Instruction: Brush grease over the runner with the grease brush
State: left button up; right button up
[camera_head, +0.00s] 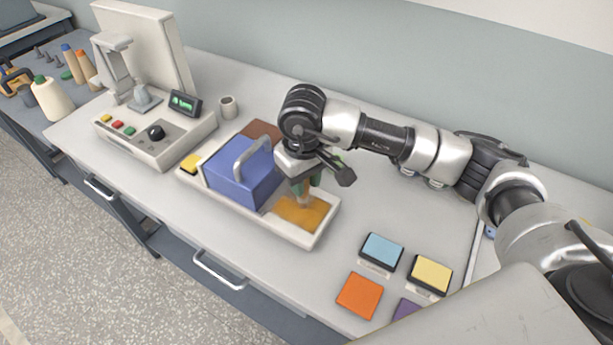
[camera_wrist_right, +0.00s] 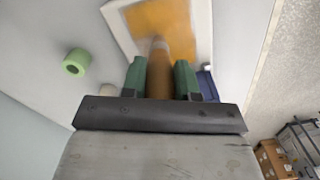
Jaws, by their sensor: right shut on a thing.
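My right gripper (camera_head: 302,186) is over the right end of a long cream tray (camera_head: 318,236). Its green fingers are shut on the grease brush (camera_head: 304,196), which also shows as a brown handle in the right wrist view (camera_wrist_right: 158,75). The brush points down at a golden-orange flat surface (camera_head: 290,213), which looks like the runner; it also shows in the right wrist view (camera_wrist_right: 150,20). The brush tip is blurred, so I cannot tell whether it touches. A blue block (camera_head: 235,172) with a grey handle sits on the tray left of the brush. My left gripper is out of view.
A sewing-machine-like unit (camera_head: 150,150) with buttons stands left of the tray, near a small cup (camera_head: 227,106). Blue (camera_head: 382,250), yellow (camera_head: 431,273) and orange (camera_head: 359,295) squares lie at the front right. A green roll (camera_wrist_right: 76,62) shows in the wrist view.

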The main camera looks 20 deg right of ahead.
jog(key=shift+s+a, duration=0.6)
jog(key=shift+a, duration=0.2)
jog(key=shift+a, duration=0.1)
jog(key=shift+s+a+b, duration=0.5)
jog(key=shift+a+b, duration=0.05)
jog(key=shift+w+d+b, duration=0.65)
jog(key=shift+d+b, duration=0.1)
jog(key=shift+d, duration=0.1)
jog(key=shift+w+d+b, duration=0.65)
jog(key=shift+d+b, duration=0.05)
jog(key=shift+d, duration=0.1)
jog(key=shift+d, duration=0.1)
jog(key=shift+w+d+b, duration=0.5)
jog(key=shift+d+b, duration=0.1)
jog(key=shift+b, duration=0.05)
jog(key=shift+s+a+b, duration=0.4)
jog(key=shift+s+a, duration=0.5)
jog(key=shift+a, duration=0.3)
jog(key=shift+s+a+b, duration=0.4)
jog(key=shift+s+a, duration=0.5)
jog(key=shift+a, duration=0.25)
jog(key=shift+r, duration=0.1)
